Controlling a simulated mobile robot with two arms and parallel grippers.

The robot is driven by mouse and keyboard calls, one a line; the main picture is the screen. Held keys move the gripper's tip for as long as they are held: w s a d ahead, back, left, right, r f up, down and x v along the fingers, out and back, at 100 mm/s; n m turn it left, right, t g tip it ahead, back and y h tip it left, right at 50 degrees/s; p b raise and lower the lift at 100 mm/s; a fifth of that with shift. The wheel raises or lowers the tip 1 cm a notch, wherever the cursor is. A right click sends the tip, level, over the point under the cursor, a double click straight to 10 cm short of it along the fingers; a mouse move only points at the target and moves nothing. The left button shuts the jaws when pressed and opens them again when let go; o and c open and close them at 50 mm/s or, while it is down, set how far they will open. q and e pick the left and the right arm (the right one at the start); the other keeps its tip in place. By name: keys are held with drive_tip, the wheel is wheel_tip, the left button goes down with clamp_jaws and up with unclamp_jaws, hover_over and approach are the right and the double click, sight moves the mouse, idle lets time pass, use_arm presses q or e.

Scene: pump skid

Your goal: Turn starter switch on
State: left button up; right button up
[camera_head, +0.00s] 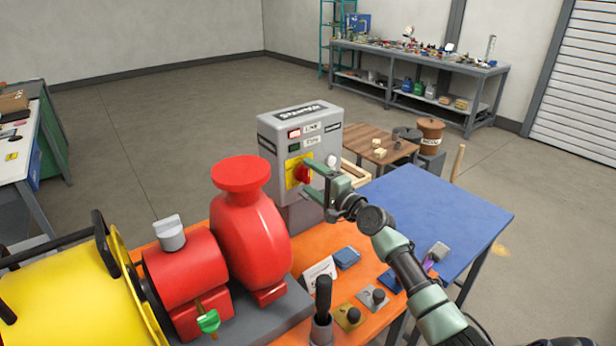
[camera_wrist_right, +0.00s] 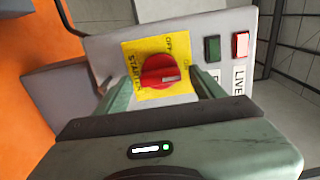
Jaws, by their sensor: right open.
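The starter switch is a red rotary knob (camera_head: 302,173) on a yellow plate (camera_head: 291,172), on the front of a grey starter box (camera_head: 276,155). In the right wrist view the red knob (camera_wrist_right: 162,72) sits on the yellow plate (camera_wrist_right: 136,52), which reads STARTER and OFF. A pale line marks the knob. My right gripper (camera_head: 318,178) is open at the box front. Its two green fingers (camera_wrist_right: 162,88) stand on either side of the knob, apart from it as far as I can tell. My left gripper is not in view.
A red pump (camera_head: 247,225) and a yellow machine (camera_head: 60,300) stand left of the box. The orange table top (camera_head: 370,268) holds a black lever (camera_head: 323,295) and small blocks. The blue table top (camera_head: 440,207) is mostly clear. The box also carries a red indicator (camera_wrist_right: 241,45) and a green one (camera_wrist_right: 212,48).

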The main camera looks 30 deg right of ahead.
drive_tip(key=s, duration=0.6)
drive_tip(key=shift+d+b, duration=0.25)
drive_tip(key=shift+b, duration=0.05)
drive_tip(key=shift+r, duration=0.1)
